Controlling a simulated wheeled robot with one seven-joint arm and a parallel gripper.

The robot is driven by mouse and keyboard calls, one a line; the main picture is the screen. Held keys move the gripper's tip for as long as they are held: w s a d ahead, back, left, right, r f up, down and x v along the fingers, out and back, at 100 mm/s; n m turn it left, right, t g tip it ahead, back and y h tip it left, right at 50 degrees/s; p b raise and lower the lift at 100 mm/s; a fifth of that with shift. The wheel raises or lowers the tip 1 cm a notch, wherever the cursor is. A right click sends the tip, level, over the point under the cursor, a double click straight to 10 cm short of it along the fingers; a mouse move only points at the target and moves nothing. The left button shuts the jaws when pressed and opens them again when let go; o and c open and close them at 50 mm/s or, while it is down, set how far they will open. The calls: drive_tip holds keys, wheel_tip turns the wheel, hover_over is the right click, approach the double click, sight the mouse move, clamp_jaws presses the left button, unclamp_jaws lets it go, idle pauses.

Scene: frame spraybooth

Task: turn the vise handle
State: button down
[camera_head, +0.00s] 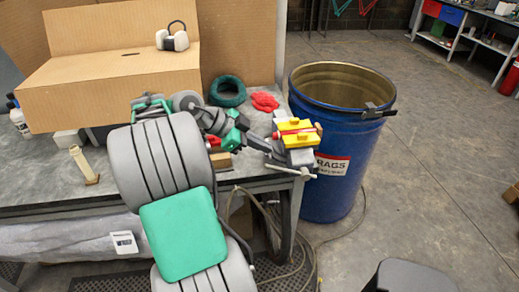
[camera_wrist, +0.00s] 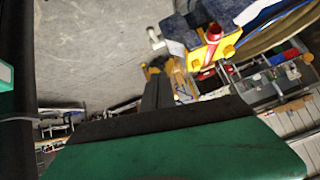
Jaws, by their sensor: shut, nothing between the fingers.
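The grey vise (camera_head: 300,157) with yellow jaw pads stands at the bench's front right corner. A red piece (camera_head: 294,127) sits between its pads. The vise handle (camera_head: 291,171), a thin pale bar, runs across the vise's front, low down. In the wrist view the vise's yellow part (camera_wrist: 207,50) shows at upper right, and a pale bar end (camera_wrist: 154,38) shows left of it. My gripper (camera_head: 267,147) is shut and empty, close to the left of the vise. Its dark fingers also show in the wrist view (camera_wrist: 158,78). I cannot tell whether they touch the handle.
A blue rags barrel (camera_head: 330,185) stands just right of the vise. A green ring (camera_head: 228,90) and a red cloth (camera_head: 265,102) lie on the bench behind my gripper. A cardboard box (camera_head: 115,85) with ear muffs (camera_head: 173,40) stands at back left. A hose lies on the floor below.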

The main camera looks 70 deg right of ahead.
sight(272, 167)
drive_tip(key=d+f, duration=0.1)
drive_tip(key=f, duration=0.1)
drive_tip(key=s+f+p, duration=0.1)
drive_tip(key=f, duration=0.1)
drive_tip(key=s+d+f+p, duration=0.1)
drive_tip(key=f, duration=0.2)
drive_tip(key=shift+s+d, duration=0.25)
drive_tip(key=shift+d, duration=0.1)
drive_tip(key=shift+w+f, duration=0.15)
drive_tip(key=shift+f, duration=0.3)
drive_tip(key=shift+f, duration=0.1)
